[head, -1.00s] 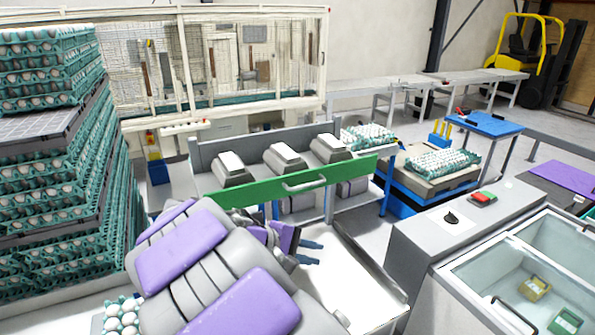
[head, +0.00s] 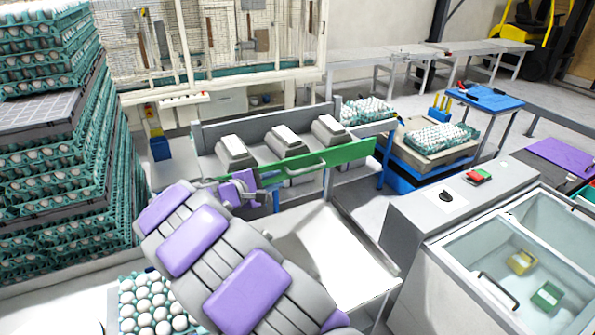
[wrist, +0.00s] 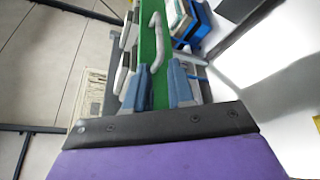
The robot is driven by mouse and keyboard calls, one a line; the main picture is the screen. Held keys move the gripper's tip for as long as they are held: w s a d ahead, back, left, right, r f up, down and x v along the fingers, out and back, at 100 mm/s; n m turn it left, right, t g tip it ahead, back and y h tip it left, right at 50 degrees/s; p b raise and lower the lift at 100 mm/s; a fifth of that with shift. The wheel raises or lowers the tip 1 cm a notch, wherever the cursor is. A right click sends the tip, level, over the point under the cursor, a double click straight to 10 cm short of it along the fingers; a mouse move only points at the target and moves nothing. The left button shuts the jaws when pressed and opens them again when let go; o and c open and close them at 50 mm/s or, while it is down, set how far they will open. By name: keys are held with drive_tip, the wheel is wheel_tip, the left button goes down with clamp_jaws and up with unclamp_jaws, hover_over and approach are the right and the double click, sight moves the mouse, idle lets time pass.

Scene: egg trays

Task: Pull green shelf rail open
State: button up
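The green shelf rail (head: 310,163) runs along the front of the grey shelf, with a light bar handle (head: 305,169) on its face. In the wrist view the green rail (wrist: 147,45) runs up the picture between and beyond my fingers, and the curved handle (wrist: 157,38) stands out from it. My gripper (wrist: 160,82) is open, its two blue fingers apart with nothing held. The handle is beyond the fingertips. In the head view my purple and grey arm reaches to the rail's left part; the fingertips are hard to make out there.
Several grey blocks with white tops (head: 284,140) sit behind the rail. A pale metal table (head: 345,255) stands below right. A grey cabinet with a glass-topped bin (head: 520,255) is at the right. Tall egg-tray stacks (head: 55,190) crowd the left.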

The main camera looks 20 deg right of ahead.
sight(306, 170)
drive_tip(key=x, duration=1)
drive_tip(key=shift+s+d+f, duration=0.1)
drive_tip(key=shift+d, duration=0.4)
drive_tip(key=shift+w+a, duration=0.15)
drive_tip(key=shift+w, duration=0.1)
drive_tip(key=shift+d+f, duration=0.15)
drive_tip(key=shift+d, duration=1.1)
drive_tip(key=shift+c, duration=1.4)
drive_tip(key=shift+a, duration=0.1)
clamp_jaws()
drive_tip(key=shift+a, duration=0.25)
